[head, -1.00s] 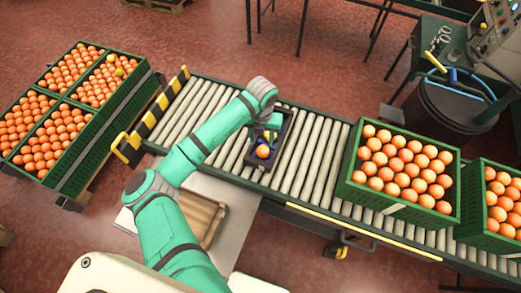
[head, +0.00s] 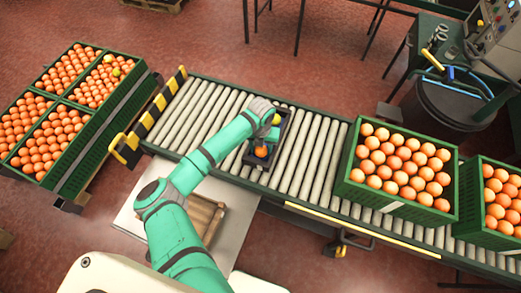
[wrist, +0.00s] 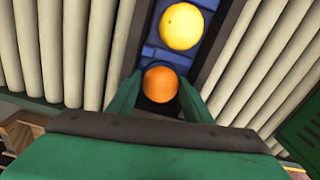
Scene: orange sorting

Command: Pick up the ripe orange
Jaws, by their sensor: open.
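The ripe orange (wrist: 160,84) lies in a small dark tray (wrist: 207,58) with a blue inside. It also shows in the head view (head: 262,151), in the near part of the tray. A yellow fruit (wrist: 181,26) lies beyond it in the same tray. My gripper (wrist: 160,92) is open, with one green finger on each side of the orange. I cannot tell whether the fingers touch it. In the head view my wrist hides part of the tray and most of the gripper.
The tray rests on a roller conveyor (head: 322,147). Green crates of oranges (head: 384,205) stand on the conveyor at the right. More full crates (head: 104,147) stand at the left. The rollers on both sides of the tray are clear.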

